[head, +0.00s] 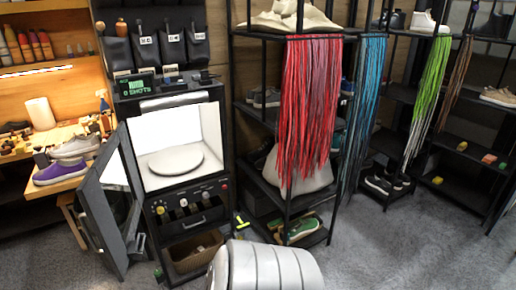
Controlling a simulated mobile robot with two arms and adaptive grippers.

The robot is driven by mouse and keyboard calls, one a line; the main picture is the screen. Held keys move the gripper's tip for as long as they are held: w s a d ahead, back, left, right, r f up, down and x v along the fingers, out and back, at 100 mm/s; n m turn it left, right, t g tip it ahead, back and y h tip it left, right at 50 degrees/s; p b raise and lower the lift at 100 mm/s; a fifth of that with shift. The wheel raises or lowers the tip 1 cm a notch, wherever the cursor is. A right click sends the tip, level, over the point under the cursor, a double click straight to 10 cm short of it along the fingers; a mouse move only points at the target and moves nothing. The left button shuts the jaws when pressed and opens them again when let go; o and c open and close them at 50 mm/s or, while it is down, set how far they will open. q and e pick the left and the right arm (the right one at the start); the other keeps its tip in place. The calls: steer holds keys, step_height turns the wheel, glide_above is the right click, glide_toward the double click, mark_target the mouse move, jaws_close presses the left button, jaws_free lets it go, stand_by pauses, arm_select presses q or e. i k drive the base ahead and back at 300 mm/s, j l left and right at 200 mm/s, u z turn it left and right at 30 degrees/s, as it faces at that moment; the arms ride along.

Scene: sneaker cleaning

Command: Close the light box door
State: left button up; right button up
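The light box (205,122) stands left of centre in the head view, with a bright white interior. A round pale turntable (176,160) inside it is empty. Its door (103,200) is a dark framed panel with a pane. The door stands wide open, swung out to the left and toward me, so the front of the box is uncovered. Neither of my grippers is in view.
A wooden workbench (68,133) with a purple sneaker (60,172) stands left of the door. Below the box are a control panel with knobs and a basket (192,252). A black rack with hanging red laces (312,105) stands to the right. Grey carpet (390,245) lies open at front right.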

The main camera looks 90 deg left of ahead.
mark_target(118, 250)
steer(key=k+j+u, duration=0.1)
steer(key=k+j, duration=0.35)
steer(key=k+j+u, duration=0.1)
steer(key=k+j, duration=0.3)
steer(key=j, duration=0.2)
steer(key=k+j+u, duration=0.1)
steer(key=k+j, duration=0.3)
steer(key=j, duration=0.2)
steer(key=u, duration=2.55)
steer(key=k+l+z, duration=0.15)
steer(key=k+l, duration=0.05)
steer(key=l, duration=0.1)
